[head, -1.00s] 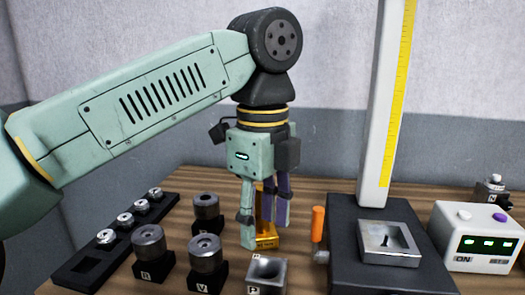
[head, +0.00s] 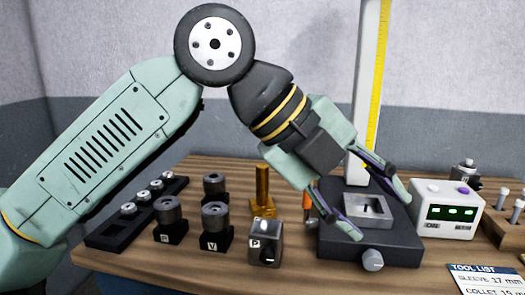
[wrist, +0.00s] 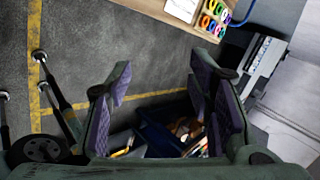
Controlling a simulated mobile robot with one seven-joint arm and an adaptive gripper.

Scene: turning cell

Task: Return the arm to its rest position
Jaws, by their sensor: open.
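My gripper (head: 368,203) is open and empty in the head view. It tilts down to the right, in front of the black height-gauge stand, with its two fingers spread. I cannot tell whether it touches the stand. In the wrist view my gripper (wrist: 165,95) shows its purple-padded fingers wide apart with nothing between them. Beyond them are the grey floor and a dark blue bin (wrist: 165,135) with mixed items in it.
The black stand (head: 345,245) with its tall white column is behind my gripper. A white box with green displays (head: 447,208) stands right. Black holders (head: 215,240), a block marked P (head: 265,243), a brass post (head: 262,190) and a black rack (head: 105,237) stand left.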

